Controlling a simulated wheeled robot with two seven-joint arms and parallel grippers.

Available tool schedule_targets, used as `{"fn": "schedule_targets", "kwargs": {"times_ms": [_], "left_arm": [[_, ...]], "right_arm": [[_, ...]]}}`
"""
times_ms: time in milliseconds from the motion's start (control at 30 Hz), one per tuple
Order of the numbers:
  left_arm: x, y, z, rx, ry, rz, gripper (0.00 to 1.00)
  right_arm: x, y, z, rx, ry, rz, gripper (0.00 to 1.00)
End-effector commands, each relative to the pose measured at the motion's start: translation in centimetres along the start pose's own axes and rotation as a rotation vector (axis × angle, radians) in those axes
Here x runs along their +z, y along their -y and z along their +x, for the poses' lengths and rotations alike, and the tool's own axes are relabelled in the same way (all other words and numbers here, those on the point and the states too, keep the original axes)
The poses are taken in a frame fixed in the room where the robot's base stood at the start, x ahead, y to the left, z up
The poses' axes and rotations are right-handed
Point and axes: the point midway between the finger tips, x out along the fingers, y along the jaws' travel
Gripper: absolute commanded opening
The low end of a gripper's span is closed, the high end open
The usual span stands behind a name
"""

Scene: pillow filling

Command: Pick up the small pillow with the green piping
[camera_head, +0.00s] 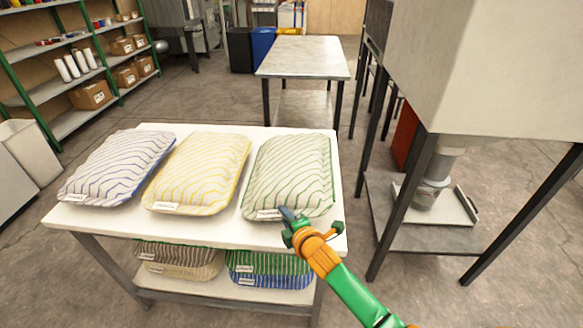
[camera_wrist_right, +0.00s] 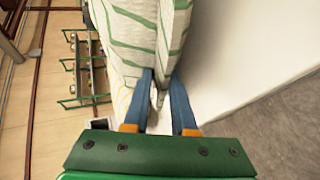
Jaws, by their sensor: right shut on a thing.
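The pillow with green piping (camera_head: 290,175) lies on the right end of the white table, with wavy green lines on a pale cover. My right gripper (camera_head: 291,217) is at its near edge, beside a small white label. In the right wrist view the blue fingers (camera_wrist_right: 160,95) are shut on a pinched fold of the green-striped pillow (camera_wrist_right: 145,35). The pillow still appears to rest on the table. My left gripper is not in view.
A yellow-striped pillow (camera_head: 197,172) and a blue-striped pillow (camera_head: 118,167) lie to the left on the white table (camera_head: 215,232). More pillows (camera_head: 268,268) are on the shelf below. A hopper machine (camera_head: 500,70) with dark legs stands at the right.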

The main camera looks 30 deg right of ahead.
Motion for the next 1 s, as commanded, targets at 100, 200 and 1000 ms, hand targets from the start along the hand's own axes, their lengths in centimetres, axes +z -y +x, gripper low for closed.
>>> {"fn": "schedule_targets", "kwargs": {"times_ms": [100,200,1000], "left_arm": [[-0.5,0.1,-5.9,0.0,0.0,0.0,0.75],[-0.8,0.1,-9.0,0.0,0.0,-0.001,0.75],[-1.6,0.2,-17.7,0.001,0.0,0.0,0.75]], "right_arm": [[0.0,-4.3,-1.8,-0.047,-0.007,0.024,0.0],[0.1,-6.2,-2.6,-0.088,-0.013,0.047,0.0],[-0.3,-21.3,-8.6,-0.377,-0.078,0.211,0.0]]}}
